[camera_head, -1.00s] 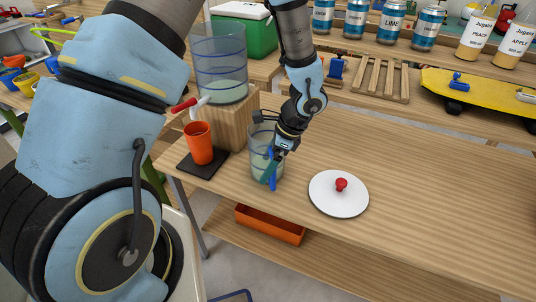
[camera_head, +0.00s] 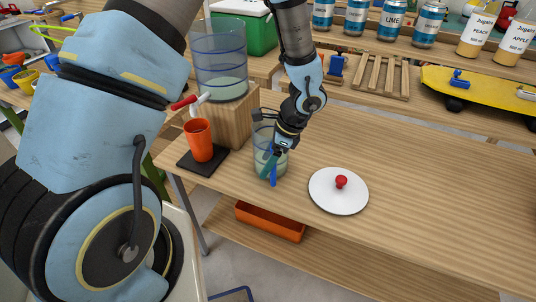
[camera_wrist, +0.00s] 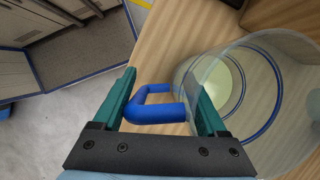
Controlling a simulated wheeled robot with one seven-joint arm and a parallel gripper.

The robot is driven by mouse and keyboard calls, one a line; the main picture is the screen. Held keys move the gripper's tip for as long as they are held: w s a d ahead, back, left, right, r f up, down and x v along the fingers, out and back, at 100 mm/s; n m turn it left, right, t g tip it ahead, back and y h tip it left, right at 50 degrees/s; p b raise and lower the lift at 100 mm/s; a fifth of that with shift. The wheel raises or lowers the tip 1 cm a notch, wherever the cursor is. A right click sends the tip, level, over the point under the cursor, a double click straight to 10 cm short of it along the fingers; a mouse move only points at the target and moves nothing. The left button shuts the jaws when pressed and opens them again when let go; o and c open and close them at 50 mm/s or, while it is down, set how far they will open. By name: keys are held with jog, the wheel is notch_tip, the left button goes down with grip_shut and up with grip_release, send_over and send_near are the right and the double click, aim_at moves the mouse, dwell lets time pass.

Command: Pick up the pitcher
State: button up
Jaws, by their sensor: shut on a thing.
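The pitcher (camera_head: 282,165) is clear, with blue rings and a blue handle. It is upright over the front left part of the table, just right of the orange cup; I cannot tell whether its base touches the wood. My gripper (camera_head: 268,167) is shut on the pitcher's handle from above, its teal fingers beside the pitcher wall. In the wrist view, the blue handle (camera_wrist: 155,108) lies between the two teal fingers, and the clear pitcher body (camera_wrist: 275,90) fills the right side. My gripper and wrist hide part of the pitcher's rim in the head view.
An orange cup (camera_head: 199,140) stands on a black mat (camera_head: 190,162) at the left. A wooden block (camera_head: 231,120) carries a clear dispenser (camera_head: 220,60) with a red-handled tap. A white lid (camera_head: 325,198) with a red knob lies to the right. The table's right side is clear.

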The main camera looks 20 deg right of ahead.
grip_shut()
jog(key=shift+r, duration=0.15)
